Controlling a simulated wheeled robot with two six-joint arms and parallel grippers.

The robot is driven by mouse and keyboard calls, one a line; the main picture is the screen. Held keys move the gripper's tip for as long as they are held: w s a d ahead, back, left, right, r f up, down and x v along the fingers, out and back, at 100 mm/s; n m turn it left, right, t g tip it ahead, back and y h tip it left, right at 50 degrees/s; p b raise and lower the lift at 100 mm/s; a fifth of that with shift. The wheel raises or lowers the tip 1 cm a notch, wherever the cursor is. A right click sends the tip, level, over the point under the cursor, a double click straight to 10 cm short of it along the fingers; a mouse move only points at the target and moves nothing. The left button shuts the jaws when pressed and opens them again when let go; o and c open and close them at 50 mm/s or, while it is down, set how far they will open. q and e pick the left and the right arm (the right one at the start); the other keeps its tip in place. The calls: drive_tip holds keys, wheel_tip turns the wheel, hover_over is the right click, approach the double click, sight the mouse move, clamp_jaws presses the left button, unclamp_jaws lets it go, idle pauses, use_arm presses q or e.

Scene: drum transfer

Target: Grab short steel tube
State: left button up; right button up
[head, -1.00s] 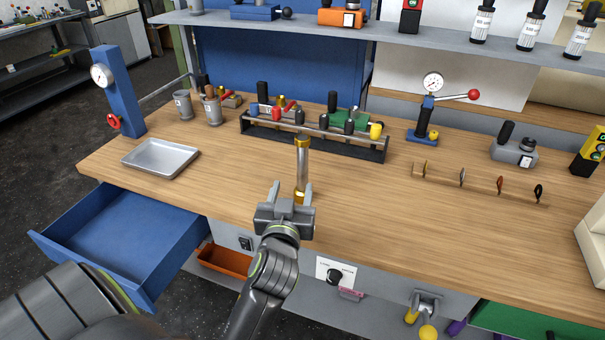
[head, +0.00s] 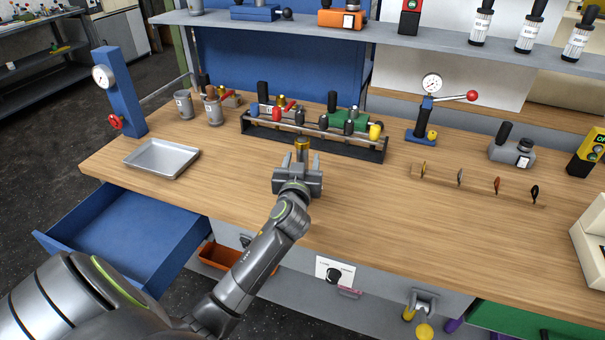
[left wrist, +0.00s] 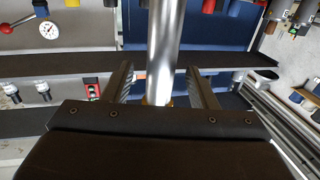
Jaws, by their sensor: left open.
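The short steel tube (head: 303,146) stands on the wooden bench in front of the tool rack. Its brass-coloured top end shows in the head view; my left gripper hides its lower part. In the left wrist view the shiny steel tube (left wrist: 163,55) lies between the two fingers, with a brass-coloured part low down near the palm. My left gripper (head: 302,158) is open, its fingers on either side of the tube with a visible gap in the wrist view. My right gripper is not in view.
A rack (head: 330,143) with several coloured-handled tools stands just behind the tube. A metal tray (head: 162,159) lies to the left, above an open blue drawer (head: 122,240). A wooden strip with hooks (head: 478,186) lies to the right. The bench between is clear.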

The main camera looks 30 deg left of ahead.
use_arm(q)
drive_tip(key=shift+x, duration=0.85)
clamp_jaws()
drive_tip(key=shift+r, duration=0.1)
